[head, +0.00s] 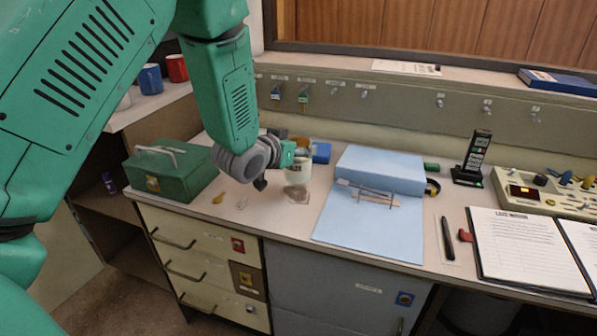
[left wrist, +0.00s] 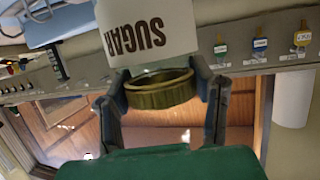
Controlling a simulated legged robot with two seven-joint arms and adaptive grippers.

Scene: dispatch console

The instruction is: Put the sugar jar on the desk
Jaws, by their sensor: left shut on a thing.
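The sugar jar is white with dark SUGAR lettering and a brass-coloured lid. In the left wrist view the jar (left wrist: 150,30) appears upside down, with its lid (left wrist: 160,90) between my two fingers. My left gripper (left wrist: 163,95) is shut on it at the lid. In the head view the jar (head: 298,171) shows beyond my left gripper (head: 292,152), over the desk (head: 255,215); the gripper partly hides it. I cannot tell whether its base touches the desktop. My right gripper is not in view.
A green metal box (head: 170,170) stands left of the jar. A blue folder (head: 370,220) lies open to the right, with a small blue object (head: 321,152) between. A phone (head: 473,160), clipboard (head: 530,250) and control panel (head: 545,190) are farther right. Free desktop lies before the jar.

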